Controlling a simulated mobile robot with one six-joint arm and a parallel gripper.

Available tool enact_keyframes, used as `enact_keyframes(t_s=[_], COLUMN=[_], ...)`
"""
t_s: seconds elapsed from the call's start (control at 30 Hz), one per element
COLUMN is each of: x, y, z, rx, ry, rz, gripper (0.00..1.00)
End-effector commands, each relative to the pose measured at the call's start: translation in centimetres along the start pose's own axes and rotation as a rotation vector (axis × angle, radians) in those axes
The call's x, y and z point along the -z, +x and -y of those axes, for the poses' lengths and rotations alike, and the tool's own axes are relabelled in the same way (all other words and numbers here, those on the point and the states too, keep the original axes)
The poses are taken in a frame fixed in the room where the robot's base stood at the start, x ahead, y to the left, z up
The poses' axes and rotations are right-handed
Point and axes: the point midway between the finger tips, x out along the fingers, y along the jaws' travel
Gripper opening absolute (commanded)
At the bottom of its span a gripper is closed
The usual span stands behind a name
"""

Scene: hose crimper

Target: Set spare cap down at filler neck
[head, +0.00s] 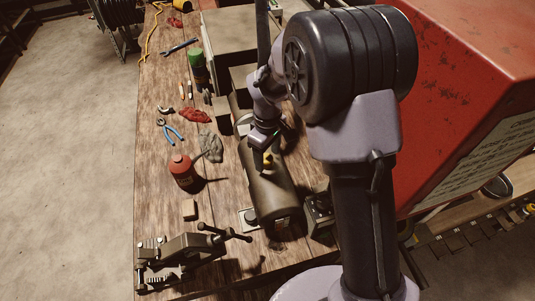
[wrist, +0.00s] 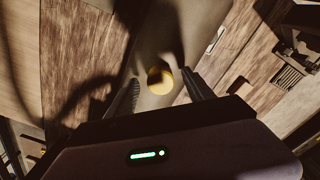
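The spare cap, a small round yellow piece (wrist: 160,80), shows in the wrist view between my fingertips, with a narrow gap on each side. In the head view it is a small yellow spot (head: 267,158) below my gripper (head: 264,163), over the top of a dark olive cylindrical tank (head: 272,195). The tank's grey-brown surface also lies behind the cap in the wrist view (wrist: 182,22). My gripper (wrist: 160,82) is open around the cap, pointing down at the tank. No filler neck shows apart from the cap; whether one is under it I cannot tell.
Blue pliers (head: 174,132) and rags lie farther back. A large red machine (head: 465,90) stands at right.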

Motion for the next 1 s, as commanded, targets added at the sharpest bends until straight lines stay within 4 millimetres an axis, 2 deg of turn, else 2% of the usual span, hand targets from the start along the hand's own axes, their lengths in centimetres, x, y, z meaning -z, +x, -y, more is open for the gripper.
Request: enact_keyframes(t_s=[0.27, 0.37, 0.47, 0.8, 0.9, 1.0], x=[0.0, 0.0, 0.1, 0.1, 0.0, 0.0], y=[0.0, -0.7, -2.9, -13.5, -15.6, -16.9], z=[0.0, 0.0, 0.0, -0.1, 0.0, 0.0], rx=[0.0, -0.001, -0.002, -0.002, -0.002, 0.0], ry=[0.0, 0.0, 0.001, 0.0, 0.0, 0.0], rz=[0.0, -0.001, -0.003, -0.003, -0.002, -0.001], gripper=[0.65, 0.65, 0.65, 0.65, 0.65, 0.65])
